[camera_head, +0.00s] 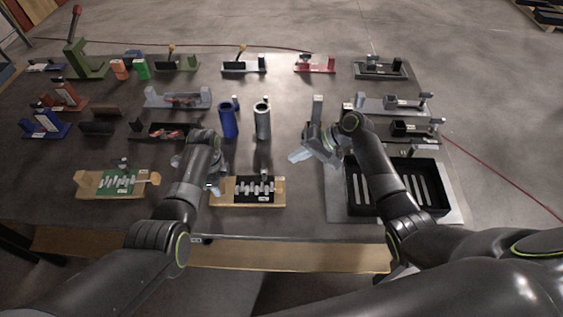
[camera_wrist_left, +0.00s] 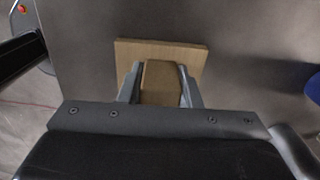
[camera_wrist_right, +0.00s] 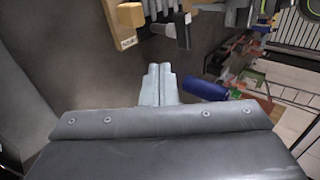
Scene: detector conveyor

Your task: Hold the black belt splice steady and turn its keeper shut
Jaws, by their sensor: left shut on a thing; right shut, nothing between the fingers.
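The black belt splice (camera_head: 253,189), with several pale bars across it, lies on a light wooden board (camera_head: 245,204) near the table's front edge, in the middle of the head view. My left gripper (camera_head: 212,187) is at its left end. In the left wrist view my left gripper (camera_wrist_left: 160,85) is shut on a tan wooden block on the wooden base (camera_wrist_left: 195,55). My right gripper (camera_head: 300,157) is shut and empty, up and to the right of the splice, apart from it. The keeper's position is too small to tell.
A green splice (camera_head: 117,182) on a similar board lies to the left. A blue tube (camera_head: 228,120) and a grey tube (camera_head: 262,118) stand behind the black splice. A black tray (camera_head: 435,170) stands at the right. The table is bare between splice and tray.

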